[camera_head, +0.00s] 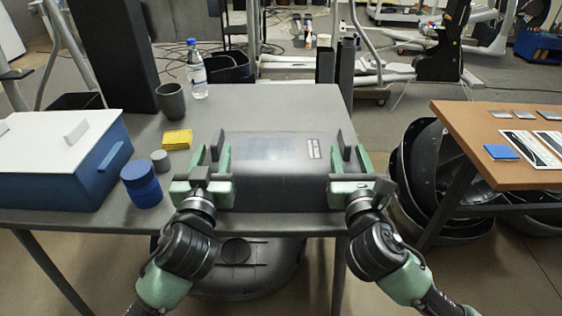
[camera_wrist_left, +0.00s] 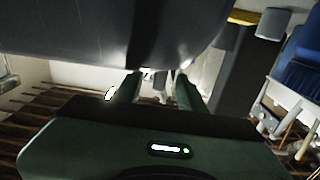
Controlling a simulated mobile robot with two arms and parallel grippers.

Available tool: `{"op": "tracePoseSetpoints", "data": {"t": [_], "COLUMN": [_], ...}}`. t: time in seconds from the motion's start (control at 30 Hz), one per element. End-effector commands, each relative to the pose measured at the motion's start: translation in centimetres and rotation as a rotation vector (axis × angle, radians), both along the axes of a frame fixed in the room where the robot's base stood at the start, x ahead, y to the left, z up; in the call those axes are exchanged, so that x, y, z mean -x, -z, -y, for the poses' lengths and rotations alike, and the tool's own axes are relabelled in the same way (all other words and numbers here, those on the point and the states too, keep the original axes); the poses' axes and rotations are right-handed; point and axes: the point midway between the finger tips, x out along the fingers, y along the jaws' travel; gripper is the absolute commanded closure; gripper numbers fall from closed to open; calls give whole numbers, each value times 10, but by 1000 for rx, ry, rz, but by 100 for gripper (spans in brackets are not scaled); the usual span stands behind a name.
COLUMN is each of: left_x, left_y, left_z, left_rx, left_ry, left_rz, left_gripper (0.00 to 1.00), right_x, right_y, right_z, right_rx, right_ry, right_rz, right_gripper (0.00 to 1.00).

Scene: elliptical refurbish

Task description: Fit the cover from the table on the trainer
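The cover (camera_head: 268,165), a dark grey curved shell with a small label, lies on the grey table near its front edge. A dark upright block (camera_head: 217,143) stands at its left side and another (camera_head: 345,143) at its right. My left gripper (camera_head: 211,158) is at the left side, my right gripper (camera_head: 350,160) at the right. Each has its fingers apart beside a block; contact is unclear. In the left wrist view, fingers (camera_wrist_left: 158,85) are spread close to the cover (camera_wrist_left: 90,50), with light between them. I cannot clearly identify the trainer; metal frames stand behind.
On the table (camera_head: 290,100) are a blue box (camera_head: 50,180) with a white lid, blue jar (camera_head: 141,186), grey cylinder (camera_head: 160,160), yellow block (camera_head: 177,139), cup (camera_head: 171,102) and bottle (camera_head: 196,72). A brown table (camera_head: 470,125) stands right, black shells (camera_head: 420,170) beneath it.

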Motion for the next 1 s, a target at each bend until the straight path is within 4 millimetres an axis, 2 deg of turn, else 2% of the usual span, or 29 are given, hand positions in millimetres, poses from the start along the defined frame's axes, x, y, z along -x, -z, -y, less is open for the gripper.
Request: {"op": "tracePoseSetpoints", "data": {"t": [0.1,0.3,0.7,0.83,0.87,1.0], "left_x": [-20,-42,-48,-48,-48,-48], "left_y": [-1,0,1,1,1,1], "left_z": [0,0,0,0,0,0], "left_rx": [-2,-1,0,0,0,0], "left_ry": [-1,1,1,0,0,0], "left_rz": [2,0,-1,-1,-1,-1], "left_gripper": [60,60,60,96,100,100], "right_x": [-20,-42,-48,-48,-48,-48], "right_y": [-1,0,0,0,0,0], "right_z": [0,0,0,0,0,0], "right_rx": [-1,0,-1,-1,-1,-1], "right_ry": [2,1,0,0,0,0], "right_rz": [2,1,0,0,0,0], "right_gripper": [60,60,60,96,100,100]}}
